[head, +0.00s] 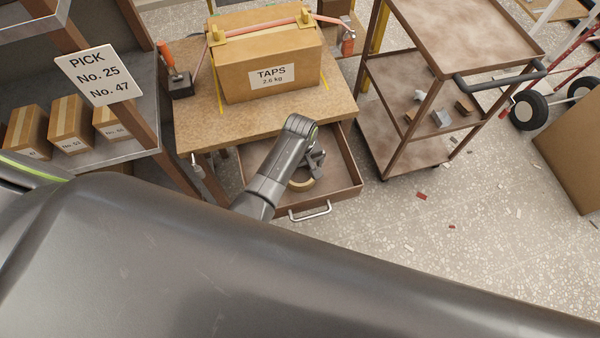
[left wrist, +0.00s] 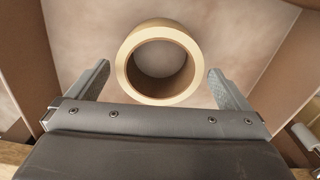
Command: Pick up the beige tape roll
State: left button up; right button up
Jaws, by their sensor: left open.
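The beige tape roll (head: 302,184) lies in an open brown drawer (head: 343,178) under the wooden work table, partly hidden by my left arm in the head view. My left gripper (head: 316,163) is over the drawer, close to the roll. In the left wrist view the tape roll (left wrist: 158,62) shows as a full ring ahead of the open left gripper (left wrist: 160,82), centred between its two fingers. The fingers do not appear to touch it. My right gripper is not in view.
A brown cart (head: 410,90) stands to the right. A shelf with small boxes (head: 70,122) and a PICK sign (head: 98,77) is at the left. The drawer's walls surround the roll.

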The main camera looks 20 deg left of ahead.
pick_arm(q)
jog(key=shift+f, duration=1.15)
jog(key=c, duration=0.9)
jog(key=shift+r, duration=0.2)
